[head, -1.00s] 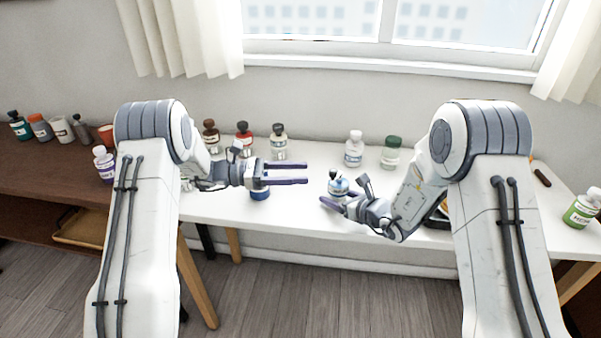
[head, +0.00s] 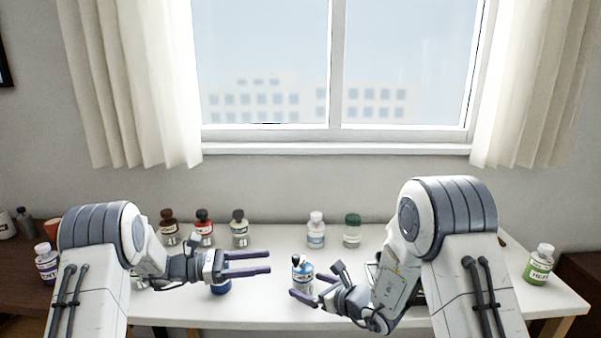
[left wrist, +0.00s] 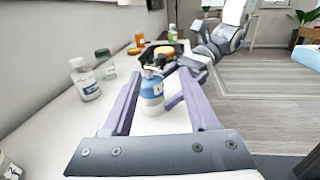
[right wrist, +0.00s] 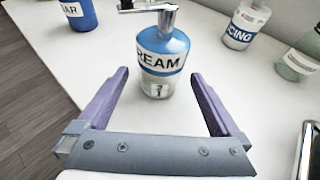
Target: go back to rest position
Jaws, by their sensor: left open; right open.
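My left gripper (head: 268,262) is open and empty above the left part of the white table, its fingers pointing right. A blue jar (head: 221,286) stands partly hidden behind it. My right gripper (head: 300,299) is open, low over the table. A blue-and-white pump bottle (head: 302,272) labelled "REAM" stands upright just beyond its fingers. In the right wrist view the pump bottle (right wrist: 162,62) is ahead of the open fingers with bare table around it, not gripped. The left wrist view also shows this bottle (left wrist: 152,92) farther off, between the open fingers.
A green bottle (head: 539,264) stands at the right end. A window (head: 335,70) is behind. A dark tray shows in the left wrist view (left wrist: 160,54).

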